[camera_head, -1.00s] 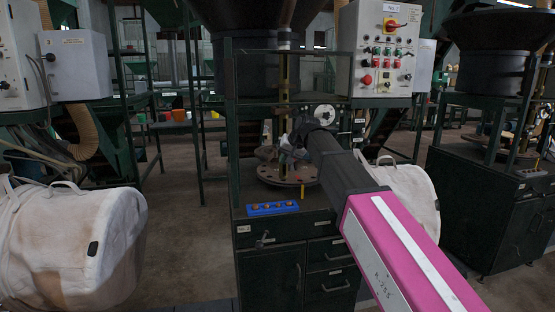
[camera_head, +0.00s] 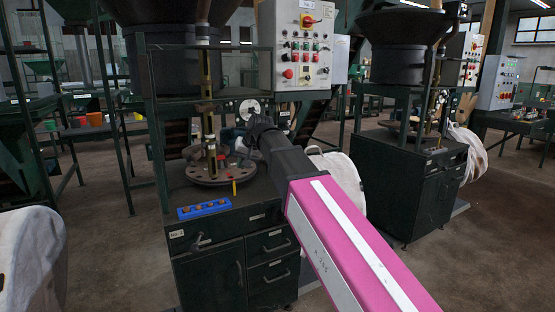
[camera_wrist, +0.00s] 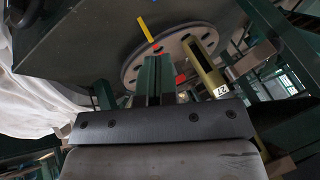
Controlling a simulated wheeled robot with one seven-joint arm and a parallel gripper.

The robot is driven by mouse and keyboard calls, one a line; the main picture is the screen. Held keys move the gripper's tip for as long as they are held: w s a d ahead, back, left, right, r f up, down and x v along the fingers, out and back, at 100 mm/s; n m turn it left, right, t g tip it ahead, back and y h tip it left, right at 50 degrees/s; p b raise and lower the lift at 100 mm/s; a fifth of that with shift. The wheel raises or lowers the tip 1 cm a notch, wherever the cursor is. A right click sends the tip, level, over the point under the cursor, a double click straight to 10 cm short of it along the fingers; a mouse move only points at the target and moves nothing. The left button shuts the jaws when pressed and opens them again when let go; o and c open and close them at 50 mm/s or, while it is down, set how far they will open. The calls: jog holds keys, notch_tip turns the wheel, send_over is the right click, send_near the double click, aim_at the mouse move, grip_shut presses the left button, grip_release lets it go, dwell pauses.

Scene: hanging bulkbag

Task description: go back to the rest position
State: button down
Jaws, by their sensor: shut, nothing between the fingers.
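My gripper (camera_wrist: 160,78) is shut and empty in the wrist view, its two dark fingers side by side in front of the round plate. In the head view my arm reaches in from the lower right, and the gripper (camera_head: 232,142) is small and dark near the machine's post, so its fingers are hard to make out there. The round metal plate (camera_head: 205,176) stands on the dark green cabinet (camera_head: 213,275). A yellow pin (camera_head: 234,187) stands at the plate's front edge; it also shows in the wrist view (camera_wrist: 145,29). I cannot tell whether the gripper touches anything.
A blue tray (camera_head: 204,209) lies on the cabinet's front edge. A control panel (camera_head: 297,45) hangs above right. White bulk bags stand at the left (camera_head: 30,262) and behind my arm (camera_head: 340,174). A second machine cabinet (camera_head: 405,195) is at the right. Floor is open at the lower right.

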jog(key=s+d+f+m+g+h, duration=0.1)
jog(key=s+d+f+m+h, duration=0.15)
jog(key=d+f, duration=2)
jog(key=s+d+f+g+h, duration=0.1)
jog(key=s+d+f, duration=0.5)
jog(key=d+f, duration=0.1)
jog(key=s+d+f+g+h, duration=0.1)
jog(key=s+d+f+h, duration=0.1)
jog(key=s+d+f, duration=0.4)
notch_tip(320, 180, down, 4)
jog(key=shift+s+d+r+m, duration=0.2)
jog(key=shift+d+m, duration=0.15)
jog(key=shift+d, duration=0.2)
